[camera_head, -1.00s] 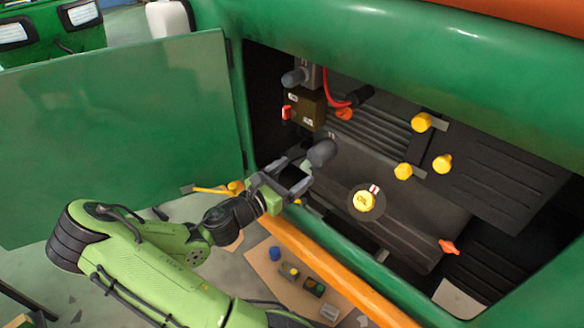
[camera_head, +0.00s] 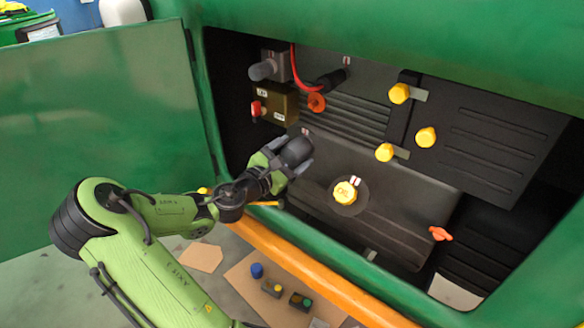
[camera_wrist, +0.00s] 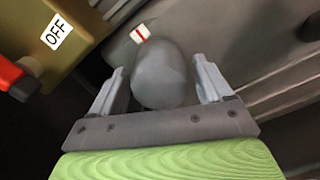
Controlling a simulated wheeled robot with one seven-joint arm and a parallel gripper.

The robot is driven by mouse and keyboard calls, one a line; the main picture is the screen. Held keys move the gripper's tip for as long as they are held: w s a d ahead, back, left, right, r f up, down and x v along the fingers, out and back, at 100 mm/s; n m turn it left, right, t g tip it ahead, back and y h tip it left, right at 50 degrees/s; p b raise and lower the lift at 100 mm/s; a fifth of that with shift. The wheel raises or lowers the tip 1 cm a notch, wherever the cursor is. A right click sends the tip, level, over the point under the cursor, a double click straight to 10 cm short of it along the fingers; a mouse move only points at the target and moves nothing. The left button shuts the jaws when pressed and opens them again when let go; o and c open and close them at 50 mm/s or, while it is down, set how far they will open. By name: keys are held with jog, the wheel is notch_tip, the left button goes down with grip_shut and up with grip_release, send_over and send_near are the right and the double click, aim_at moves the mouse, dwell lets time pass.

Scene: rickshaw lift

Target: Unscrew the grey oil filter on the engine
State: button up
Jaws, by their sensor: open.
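The grey oil filter (camera_head: 297,151) is a dark grey rounded cylinder sticking out of the left part of the engine, below the battery-like brown box. My gripper (camera_head: 288,160) is at the filter, with a finger on either side of it. In the wrist view the filter (camera_wrist: 162,76) sits between the two open fingers of my gripper (camera_wrist: 165,88), with a visible gap on both sides. A red and white tag (camera_wrist: 140,33) is on the engine just beyond the filter. The filter's base is hidden behind its rounded end.
A brown box (camera_head: 276,104) with a red switch (camera_head: 257,108) is up and left of the filter. A yellow oil cap (camera_head: 345,192) is to its right. The green door (camera_head: 110,110) stands open at left. An orange sill (camera_head: 300,268) runs below.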

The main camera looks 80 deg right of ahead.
jog(key=m+b, duration=0.2)
jog(key=shift+f+b, duration=0.3)
jog(key=shift+f, duration=0.1)
jog(key=m+b, duration=0.3)
jog(key=m, duration=0.5)
jog(key=shift+r, duration=0.4)
jog(key=m, duration=0.3)
jog(key=shift+p, duration=0.3)
jog(key=shift+c, duration=0.4)
